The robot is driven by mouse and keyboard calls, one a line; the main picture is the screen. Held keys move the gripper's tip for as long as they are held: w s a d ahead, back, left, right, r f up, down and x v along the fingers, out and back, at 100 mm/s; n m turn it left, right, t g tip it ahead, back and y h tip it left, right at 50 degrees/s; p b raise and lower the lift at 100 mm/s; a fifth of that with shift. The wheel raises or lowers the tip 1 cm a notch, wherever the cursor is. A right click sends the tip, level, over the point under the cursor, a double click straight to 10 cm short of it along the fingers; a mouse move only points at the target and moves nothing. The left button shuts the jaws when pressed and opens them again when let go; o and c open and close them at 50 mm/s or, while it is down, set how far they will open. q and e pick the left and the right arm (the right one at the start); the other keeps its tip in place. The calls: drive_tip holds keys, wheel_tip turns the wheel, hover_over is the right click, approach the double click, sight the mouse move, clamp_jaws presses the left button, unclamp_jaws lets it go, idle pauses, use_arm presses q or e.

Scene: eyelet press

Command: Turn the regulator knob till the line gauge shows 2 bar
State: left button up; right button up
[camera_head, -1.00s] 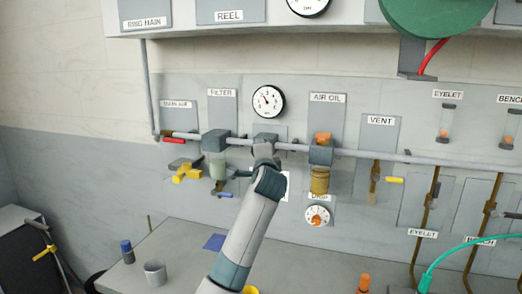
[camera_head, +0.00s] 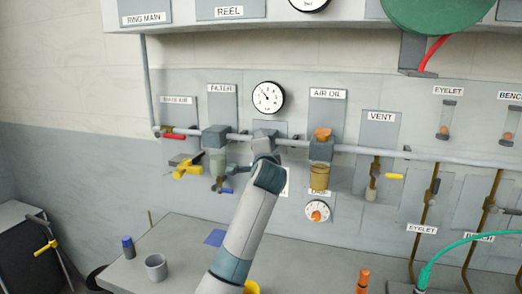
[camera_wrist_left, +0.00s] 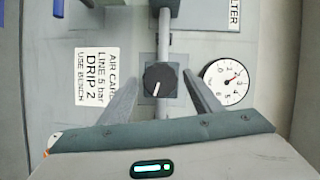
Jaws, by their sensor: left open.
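The regulator knob (camera_wrist_left: 159,79) is black with a white pointer line and sits on the wall panel in the left wrist view. My left gripper (camera_wrist_left: 163,96) is open, with one finger on each side of the knob and a visible gap to each. In the head view my own left arm hides the knob.
A card (camera_wrist_left: 97,84) beside the knob reads "LINE 5 bar" and "DRIP 2". A grey pipe (camera_head: 360,153) crosses the panel. The filter bowl (camera_head: 217,162) and amber oiler bowl (camera_head: 319,177) hang close on either side of my arm. A drip dial (camera_head: 318,211) sits below.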

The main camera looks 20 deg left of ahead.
use_arm(q)
drive_tip(key=shift+s, duration=0.1)
drive_tip(key=b+v, duration=0.6)
drive_tip(key=v, duration=1.1)
drive_tip(key=shift+s+d+f, duration=0.1)
drive_tip(key=shift+d, duration=0.1)
